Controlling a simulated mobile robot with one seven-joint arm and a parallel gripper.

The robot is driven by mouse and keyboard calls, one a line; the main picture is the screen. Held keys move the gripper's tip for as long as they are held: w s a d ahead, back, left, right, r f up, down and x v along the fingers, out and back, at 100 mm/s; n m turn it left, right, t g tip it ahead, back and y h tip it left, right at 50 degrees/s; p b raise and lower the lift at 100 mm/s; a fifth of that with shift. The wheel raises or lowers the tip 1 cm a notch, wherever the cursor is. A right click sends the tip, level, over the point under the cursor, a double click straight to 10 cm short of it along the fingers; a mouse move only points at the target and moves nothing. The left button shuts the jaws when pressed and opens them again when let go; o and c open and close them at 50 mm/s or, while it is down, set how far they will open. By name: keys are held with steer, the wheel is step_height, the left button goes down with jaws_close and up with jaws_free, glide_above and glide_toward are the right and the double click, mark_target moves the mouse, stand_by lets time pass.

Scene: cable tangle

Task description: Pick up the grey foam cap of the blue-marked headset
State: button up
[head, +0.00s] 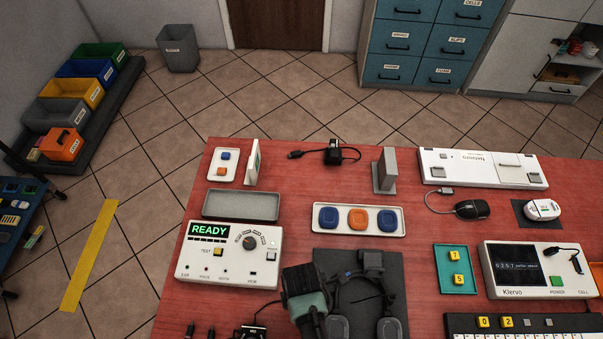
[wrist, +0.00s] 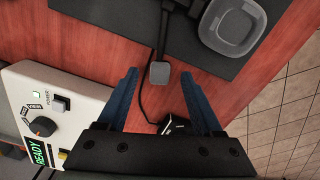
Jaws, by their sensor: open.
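The wrist view shows a small grey block-like cap (wrist: 160,73) at the end of a thin black stem, over the red table beside the dark mat. It looks like the foam cap. My gripper (wrist: 160,82) is open, its two blue fingers on either side of the cap with a gap to each. A headset's grey ear cup (wrist: 232,24) lies on the mat at the upper right. In the head view my gripper (head: 312,316) is low over the mat's left edge and hides the cap. Headset ear cups (head: 388,328) show right of it.
The white READY tester (head: 228,255) stands close left of my gripper; it also shows in the wrist view (wrist: 65,98). A black cable and small box (wrist: 175,126) lie below the cap. A tray (head: 343,232) with blue and orange pads lies behind the mat (head: 398,270).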

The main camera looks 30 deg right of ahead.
steer(key=shift+f, duration=0.25)
steer(key=shift+c, duration=0.3)
jaws_close()
steer(key=shift+r, duration=0.1)
